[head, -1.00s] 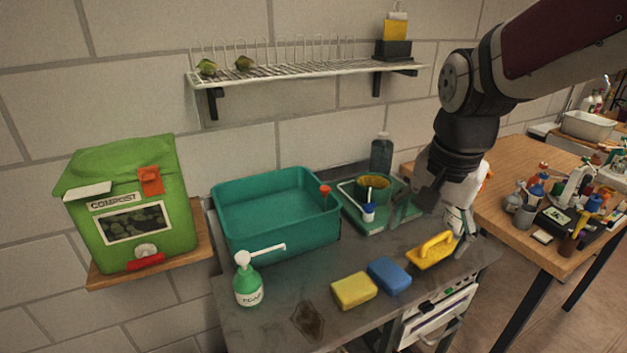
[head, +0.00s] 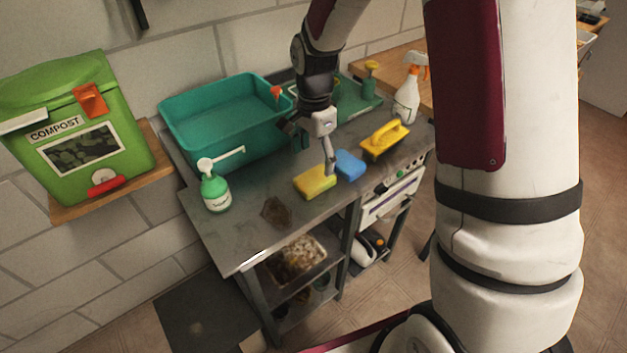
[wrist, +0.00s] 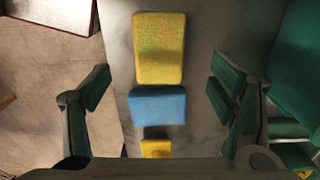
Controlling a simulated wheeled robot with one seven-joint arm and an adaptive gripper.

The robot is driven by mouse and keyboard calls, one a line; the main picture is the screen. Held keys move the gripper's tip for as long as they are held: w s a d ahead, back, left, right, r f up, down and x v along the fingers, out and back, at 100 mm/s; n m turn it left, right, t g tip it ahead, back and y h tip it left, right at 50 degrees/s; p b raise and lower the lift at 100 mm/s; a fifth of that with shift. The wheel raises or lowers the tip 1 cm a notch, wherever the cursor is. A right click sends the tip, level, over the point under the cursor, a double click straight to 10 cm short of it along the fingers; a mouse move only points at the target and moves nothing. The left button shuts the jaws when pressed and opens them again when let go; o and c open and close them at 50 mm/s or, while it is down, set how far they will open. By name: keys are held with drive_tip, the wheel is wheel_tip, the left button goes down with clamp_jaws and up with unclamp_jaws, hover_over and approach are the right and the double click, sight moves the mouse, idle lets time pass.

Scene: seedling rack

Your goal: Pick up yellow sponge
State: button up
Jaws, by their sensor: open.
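The yellow sponge (head: 315,182) lies flat on the grey bench top near its front edge. In the wrist view the yellow sponge (wrist: 159,48) shows at the top centre, beyond the fingertips. A blue sponge (head: 349,165) lies just right of it, and in the wrist view the blue sponge (wrist: 157,105) sits between the two fingers. My gripper (head: 318,150) is above the bench by the sponges, pointing down. In the wrist view my gripper (wrist: 156,90) is open and empty, one finger to each side of the sponges.
A yellow-handled brush (head: 385,138) lies right of the blue sponge. A teal basin (head: 225,143) stands behind, a green soap bottle (head: 215,193) to the left, and a white spray bottle (head: 407,100) at the back right.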

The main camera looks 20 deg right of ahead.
sight(315, 177)
drive_tip(key=shift+f+p, duration=0.35)
drive_tip(key=shift+f, duration=3.2)
drive_tip(key=shift+d, duration=0.1)
drive_tip(key=c, duration=0.9)
drive_tip(key=shift+r, duration=0.1)
drive_tip(key=shift+r, duration=0.4)
drive_tip(key=r, duration=0.2)
drive_tip(key=shift+s+r, duration=0.35)
drive_tip(key=shift+r, duration=0.05)
drive_tip(key=s, duration=0.5)
drive_tip(key=s+r, duration=0.1)
drive_tip(key=s, duration=0.9)
drive_tip(key=shift+s+r+b, duration=0.15)
drive_tip(key=shift+s+b, duration=0.05)
drive_tip(key=shift+b, duration=0.1)
